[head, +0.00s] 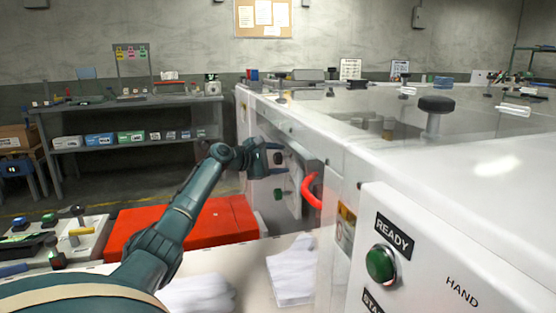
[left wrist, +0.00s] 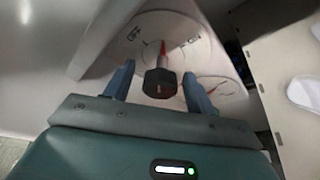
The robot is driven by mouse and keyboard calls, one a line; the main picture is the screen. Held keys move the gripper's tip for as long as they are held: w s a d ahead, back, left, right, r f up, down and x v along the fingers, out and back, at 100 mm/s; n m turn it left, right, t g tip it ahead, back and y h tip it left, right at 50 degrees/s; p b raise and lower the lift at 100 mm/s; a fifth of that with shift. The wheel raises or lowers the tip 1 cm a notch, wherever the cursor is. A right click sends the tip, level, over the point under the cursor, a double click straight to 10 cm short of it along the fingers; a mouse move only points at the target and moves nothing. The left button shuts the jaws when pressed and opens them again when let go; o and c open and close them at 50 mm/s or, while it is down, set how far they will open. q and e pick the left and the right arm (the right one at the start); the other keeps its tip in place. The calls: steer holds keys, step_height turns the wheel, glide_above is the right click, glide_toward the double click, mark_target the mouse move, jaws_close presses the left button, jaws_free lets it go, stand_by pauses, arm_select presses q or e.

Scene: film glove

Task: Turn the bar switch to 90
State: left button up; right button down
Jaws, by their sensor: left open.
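The bar switch (left wrist: 160,84) shows as a dark, block-shaped knob on a round pale dial plate (left wrist: 203,50) in the left wrist view. A red pointer mark (left wrist: 162,55) extends from it toward the top of the picture, and lettering like "OFF" (left wrist: 134,34) is beside it. I cannot read a 90 mark. My left gripper (left wrist: 157,80) is open, its two fingers on either side of the switch with gaps visible. In the head view my left gripper (head: 275,159) is at the machine's side panel, partly covering the switch. My right gripper is not in view.
A green READY button (head: 381,265) is on the near panel.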

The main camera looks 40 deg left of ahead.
arm_select(q)
steer(key=c, duration=1)
steer(key=shift+o, duration=0.2)
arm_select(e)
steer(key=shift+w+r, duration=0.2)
arm_select(q)
steer(key=shift+f+m+t+b, duration=0.2)
steer(key=shift+m+t+b, duration=0.2)
steer(key=shift+m+b, duration=0.5)
steer(key=m+t+b, duration=0.1)
steer(key=m+b, duration=0.1)
steer(key=b, duration=0.1)
steer(key=shift+m+y+b, duration=0.3)
steer(key=shift+b, duration=0.1)
steer(key=shift+r+m+t+b, duration=0.15)
steer(key=shift+m+t+b, duration=0.35)
steer(key=shift+m+b, duration=0.25)
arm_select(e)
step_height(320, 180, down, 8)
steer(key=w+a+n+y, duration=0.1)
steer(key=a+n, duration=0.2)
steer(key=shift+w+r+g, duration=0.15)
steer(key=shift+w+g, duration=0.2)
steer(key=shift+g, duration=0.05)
